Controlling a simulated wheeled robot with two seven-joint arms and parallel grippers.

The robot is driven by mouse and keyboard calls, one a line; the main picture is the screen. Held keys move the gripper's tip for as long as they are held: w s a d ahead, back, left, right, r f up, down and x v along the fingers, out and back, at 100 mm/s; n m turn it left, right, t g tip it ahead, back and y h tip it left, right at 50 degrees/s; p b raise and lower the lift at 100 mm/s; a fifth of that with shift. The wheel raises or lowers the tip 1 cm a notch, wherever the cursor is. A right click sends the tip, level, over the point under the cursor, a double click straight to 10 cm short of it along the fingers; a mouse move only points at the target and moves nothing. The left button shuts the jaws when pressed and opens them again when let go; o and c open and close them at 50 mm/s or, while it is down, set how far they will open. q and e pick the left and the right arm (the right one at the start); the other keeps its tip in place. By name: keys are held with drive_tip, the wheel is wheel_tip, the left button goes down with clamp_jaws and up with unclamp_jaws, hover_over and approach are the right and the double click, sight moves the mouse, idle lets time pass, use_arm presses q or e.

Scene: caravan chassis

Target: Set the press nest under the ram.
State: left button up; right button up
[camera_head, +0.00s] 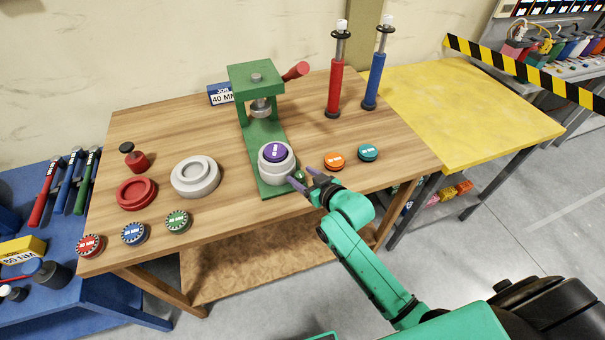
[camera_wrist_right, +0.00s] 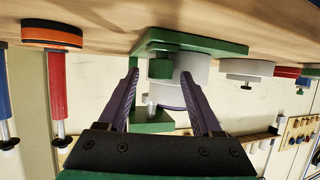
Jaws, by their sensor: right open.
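The green press (camera_head: 256,76) stands at the back of the wooden table, its metal ram (camera_head: 260,106) pointing down over a long green base plate (camera_head: 265,136). The pale round nest (camera_head: 277,174) sits at the front end of that plate, in front of the ram, with a purple disc (camera_head: 275,152) on top. A small green knob (camera_head: 299,174) shows at the nest's right side. My right gripper (camera_head: 306,184) is open beside it. In the wrist view, upside down, the knob (camera_wrist_right: 161,69) and nest (camera_wrist_right: 192,72) appear beyond and between the open fingers (camera_wrist_right: 164,100). My left gripper is out of view.
A white ring (camera_head: 196,176), a red ring (camera_head: 136,193) and several coloured discs lie left of the press. Orange (camera_head: 334,161) and teal (camera_head: 368,153) discs lie to the right. Red (camera_head: 335,85) and blue (camera_head: 376,80) upright tools stand behind them. A red lever (camera_head: 296,71) sticks out from the press.

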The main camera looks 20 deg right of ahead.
drive_tip(key=shift+w, duration=0.1)
clamp_jaws()
idle(1.4)
